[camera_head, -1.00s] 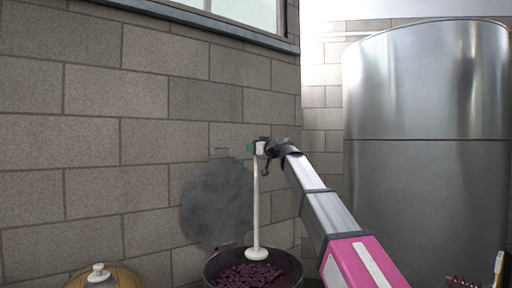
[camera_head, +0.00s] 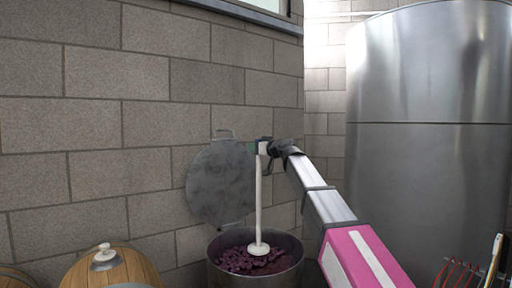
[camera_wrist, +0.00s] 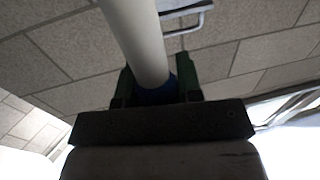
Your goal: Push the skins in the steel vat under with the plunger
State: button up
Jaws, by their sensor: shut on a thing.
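The white plunger (camera_head: 259,205) hangs upright, its round foot (camera_head: 259,248) low over the dark purple skins (camera_head: 240,261) inside the steel vat (camera_head: 212,271). I cannot tell whether the foot touches the skins. My gripper (camera_head: 264,147) is shut on the top of the plunger's shaft. The wrist view shows the white shaft (camera_wrist: 136,38) between the two green fingers (camera_wrist: 160,88). The vat's round grey lid (camera_head: 221,185) stands open behind it, against the block wall.
A wooden barrel (camera_head: 112,272) with a white bung on top stands left of the vat. A large steel tank (camera_head: 430,180) fills the right side. Red wire-like things (camera_head: 458,273) and a white-topped upright thing (camera_head: 496,250) are at the lower right.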

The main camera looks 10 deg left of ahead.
notch_tip(320, 180, down, 11)
dwell(1.8)
dwell(0.4)
notch_tip(320, 180, up, 12)
dwell(1.2)
jog(key=shift+r, duration=0.2)
